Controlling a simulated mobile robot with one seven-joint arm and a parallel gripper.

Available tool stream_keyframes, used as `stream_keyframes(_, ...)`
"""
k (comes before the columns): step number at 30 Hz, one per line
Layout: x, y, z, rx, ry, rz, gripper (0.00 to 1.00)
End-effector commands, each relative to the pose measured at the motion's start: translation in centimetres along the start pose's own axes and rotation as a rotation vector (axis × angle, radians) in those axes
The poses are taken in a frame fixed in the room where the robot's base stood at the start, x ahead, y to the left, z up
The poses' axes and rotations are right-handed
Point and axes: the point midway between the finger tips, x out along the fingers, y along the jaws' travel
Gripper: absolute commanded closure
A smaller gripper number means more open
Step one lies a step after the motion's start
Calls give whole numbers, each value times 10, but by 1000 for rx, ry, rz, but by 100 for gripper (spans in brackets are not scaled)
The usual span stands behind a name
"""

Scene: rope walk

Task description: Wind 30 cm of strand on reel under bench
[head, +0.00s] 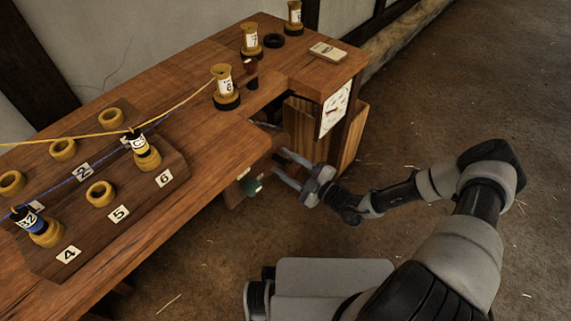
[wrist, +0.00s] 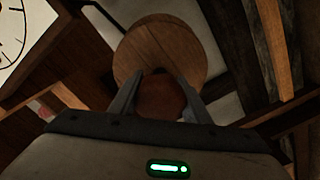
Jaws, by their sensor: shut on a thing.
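My gripper (head: 277,161) reaches in under the front edge of the bench (head: 185,170). In the wrist view my gripper (wrist: 160,79) is shut on a reddish-brown rounded knob (wrist: 160,98). Behind the knob is a round wooden disc (wrist: 160,45), which looks like the end of the reel. In the head view the reel is mostly hidden by the bench top. A yellow strand (head: 65,140) runs from the left edge to a spool (head: 222,80) on the bench. No strand can be made out on the reel.
A white dial (head: 335,108) is on the bench's front right; part of it shows in the wrist view (wrist: 12,40). A board (head: 110,215) with numbered places holds yellow rings and two bobbins. A blue strand (head: 95,172) crosses it. Something green (head: 252,187) is below the bench edge.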

Motion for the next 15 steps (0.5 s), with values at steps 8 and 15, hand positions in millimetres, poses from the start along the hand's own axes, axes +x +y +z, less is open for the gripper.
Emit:
stream_keyframes(8,-1,-1,1,262,-2,-2,79)
stream_keyframes(15,-1,-1,1,459,-3,-2,79)
